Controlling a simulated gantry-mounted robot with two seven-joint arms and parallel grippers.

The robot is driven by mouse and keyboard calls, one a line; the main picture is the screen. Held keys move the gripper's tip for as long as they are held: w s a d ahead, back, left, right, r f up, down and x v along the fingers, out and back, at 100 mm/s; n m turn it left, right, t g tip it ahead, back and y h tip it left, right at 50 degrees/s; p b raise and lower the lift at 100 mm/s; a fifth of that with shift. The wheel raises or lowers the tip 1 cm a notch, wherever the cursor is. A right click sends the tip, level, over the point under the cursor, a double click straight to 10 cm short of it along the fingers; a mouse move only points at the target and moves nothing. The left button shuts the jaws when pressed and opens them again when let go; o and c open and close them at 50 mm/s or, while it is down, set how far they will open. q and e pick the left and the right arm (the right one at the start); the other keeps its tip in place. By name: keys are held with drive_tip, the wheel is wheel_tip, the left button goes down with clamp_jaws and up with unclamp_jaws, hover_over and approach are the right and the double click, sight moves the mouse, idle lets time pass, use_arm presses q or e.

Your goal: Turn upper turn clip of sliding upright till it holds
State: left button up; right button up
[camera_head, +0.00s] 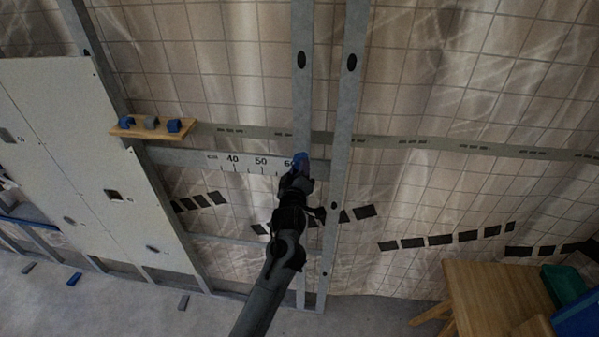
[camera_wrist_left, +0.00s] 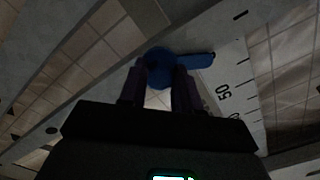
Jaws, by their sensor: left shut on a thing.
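The blue upper turn clip (camera_head: 301,160) sits at the crossing of the sliding upright (camera_head: 303,95) and the horizontal rail, just right of the scale's 60 mark. My left gripper (camera_head: 298,177) reaches up to it from below and covers part of it. In the left wrist view, the fingers of my left gripper (camera_wrist_left: 158,82) are shut on the round head of the turn clip (camera_wrist_left: 158,62), one on each side. Its lever (camera_wrist_left: 200,61) points right, towards the scale. Whether the clip grips the upright cannot be told. My right gripper is not in view.
A second metal upright (camera_head: 350,100) stands close on the right. A white scale strip (camera_head: 247,163) lies along the rail to the left. A wooden shelf (camera_head: 187,131) holds blue and grey pieces beside a pale panel (camera_head: 70,150). A wooden bench (camera_head: 485,295) stands lower right.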

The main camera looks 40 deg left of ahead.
use_arm(q)
drive_tip(key=n+b, duration=0.1)
drive_tip(key=n, duration=0.2)
drive_tip(key=shift+r+n, duration=0.1)
drive_tip(key=shift+n, duration=0.2)
idle(0.3)
drive_tip(key=o, duration=1.1)
drive_tip(key=shift+c, duration=0.2)
